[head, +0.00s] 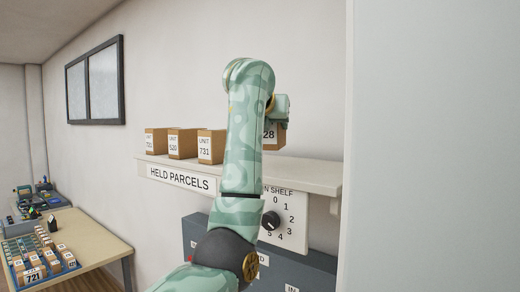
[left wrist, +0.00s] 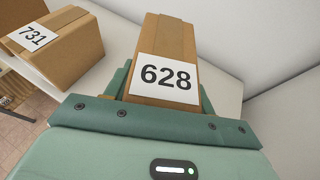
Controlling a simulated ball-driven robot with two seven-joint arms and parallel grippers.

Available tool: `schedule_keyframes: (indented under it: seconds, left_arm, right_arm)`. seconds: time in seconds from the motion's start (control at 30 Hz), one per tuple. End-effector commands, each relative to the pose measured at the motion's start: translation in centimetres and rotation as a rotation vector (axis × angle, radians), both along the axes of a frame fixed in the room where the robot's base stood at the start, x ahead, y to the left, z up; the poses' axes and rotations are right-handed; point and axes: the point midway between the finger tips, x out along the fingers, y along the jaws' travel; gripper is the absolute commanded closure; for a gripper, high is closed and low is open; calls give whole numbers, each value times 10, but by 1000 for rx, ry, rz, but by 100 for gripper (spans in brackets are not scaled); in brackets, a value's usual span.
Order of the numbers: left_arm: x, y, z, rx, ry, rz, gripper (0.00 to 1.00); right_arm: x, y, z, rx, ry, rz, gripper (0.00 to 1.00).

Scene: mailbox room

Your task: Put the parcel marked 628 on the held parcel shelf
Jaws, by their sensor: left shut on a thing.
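The parcel marked 628 (left wrist: 165,75) is a brown box with a white label, held between the fingers of my left gripper (left wrist: 165,92). In the head view my left arm hides most of this parcel (head: 269,135), and only the end of its label shows. It is at the held parcel shelf (head: 310,174), to the right of the parcel marked 731 (head: 211,146). I cannot tell whether its underside touches the shelf. The left gripper (head: 277,108) is mostly behind my arm in the head view. My right gripper is not in view.
Parcels marked 520 (head: 183,143) and another (head: 156,141) stand left of 731. Below the shelf are a HELD PARCELS sign (head: 180,178) and a dial panel (head: 287,220). A table (head: 95,255) with small parcels stands lower left. The shelf's right end is bare.

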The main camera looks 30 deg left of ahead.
Motion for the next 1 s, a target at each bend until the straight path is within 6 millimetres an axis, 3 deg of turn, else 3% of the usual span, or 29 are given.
schedule_keyframes:
  seconds: [0.17,0.37,0.73,0.77,0.83,1.0]
  left_arm:
    - [0,0,-19,1,-3,0,86]
    - [-1,0,-48,0,-3,1,86]
    - [-1,0,-54,1,-3,1,86]
    - [-1,1,-56,1,0,2,43]
    - [-1,1,-55,1,0,2,24]
    - [-1,0,-55,1,-1,2,24]
  right_arm:
    - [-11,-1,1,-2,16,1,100]
    - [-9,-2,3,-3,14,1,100]
    - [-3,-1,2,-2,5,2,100]
    - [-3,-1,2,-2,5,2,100]
    - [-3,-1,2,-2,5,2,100]
    - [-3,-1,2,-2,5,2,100]
